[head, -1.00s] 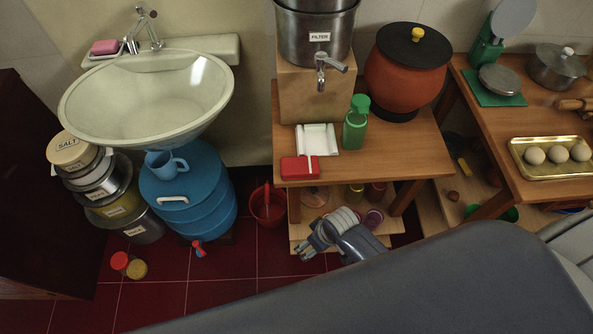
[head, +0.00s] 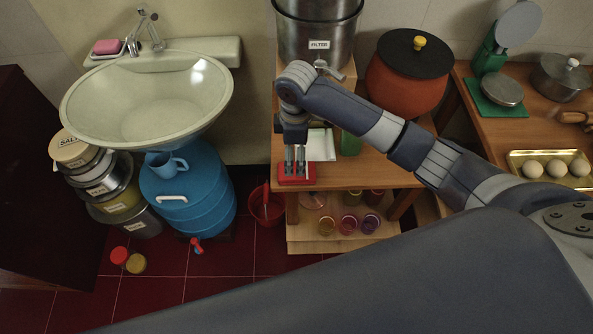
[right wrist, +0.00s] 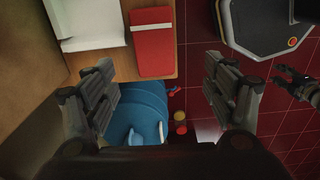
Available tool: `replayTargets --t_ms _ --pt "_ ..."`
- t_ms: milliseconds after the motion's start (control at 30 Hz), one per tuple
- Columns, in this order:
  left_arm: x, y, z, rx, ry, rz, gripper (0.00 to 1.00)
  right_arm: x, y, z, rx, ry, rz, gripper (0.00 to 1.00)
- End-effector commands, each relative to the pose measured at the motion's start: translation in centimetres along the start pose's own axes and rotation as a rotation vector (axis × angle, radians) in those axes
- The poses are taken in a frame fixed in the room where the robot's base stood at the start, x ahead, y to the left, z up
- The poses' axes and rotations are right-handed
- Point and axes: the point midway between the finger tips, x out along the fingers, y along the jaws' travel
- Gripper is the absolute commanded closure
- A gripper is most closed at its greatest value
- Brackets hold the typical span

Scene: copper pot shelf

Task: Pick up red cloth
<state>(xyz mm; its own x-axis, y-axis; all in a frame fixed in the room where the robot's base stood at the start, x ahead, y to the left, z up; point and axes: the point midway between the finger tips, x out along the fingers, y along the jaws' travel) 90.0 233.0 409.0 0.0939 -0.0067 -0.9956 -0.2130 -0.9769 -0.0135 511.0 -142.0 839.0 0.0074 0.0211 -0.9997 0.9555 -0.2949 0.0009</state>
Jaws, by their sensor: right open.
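The red cloth (head: 297,175) lies folded flat at the front left corner of the wooden table. In the head view my right gripper (head: 295,168) points down over it and hides part of it. In the right wrist view the red cloth (right wrist: 153,50) shows whole, with a pale stripe across it. It lies ahead of the two spread, empty fingers of my right gripper (right wrist: 160,95), left of the middle of the gap. I cannot tell how far above the cloth the fingertips are. My left gripper is not in the head view.
A white tray (head: 320,146) lies just behind the cloth, and a green bottle (head: 350,143) stands beside it, partly hidden by my arm. The steel filter (head: 319,30) and an orange pot (head: 400,88) stand behind. A red bucket (head: 267,205) is on the floor left of the table (head: 345,174).

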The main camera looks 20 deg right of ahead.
Motion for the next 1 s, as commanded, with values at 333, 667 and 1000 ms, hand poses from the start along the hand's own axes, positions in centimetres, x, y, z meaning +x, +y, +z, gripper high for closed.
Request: replayTargets --t_ms 333,667,1000 --pt "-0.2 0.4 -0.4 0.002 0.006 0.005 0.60 2.9 0.7 0.6 -0.020 -0.025 -0.007 0.22" --pt "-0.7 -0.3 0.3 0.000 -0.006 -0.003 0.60 5.9 0.9 0.7 -0.018 -0.025 -0.005 0.22" --pt "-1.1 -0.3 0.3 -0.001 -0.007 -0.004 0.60 9.9 1.0 0.8 -0.020 -0.024 -0.003 0.22"
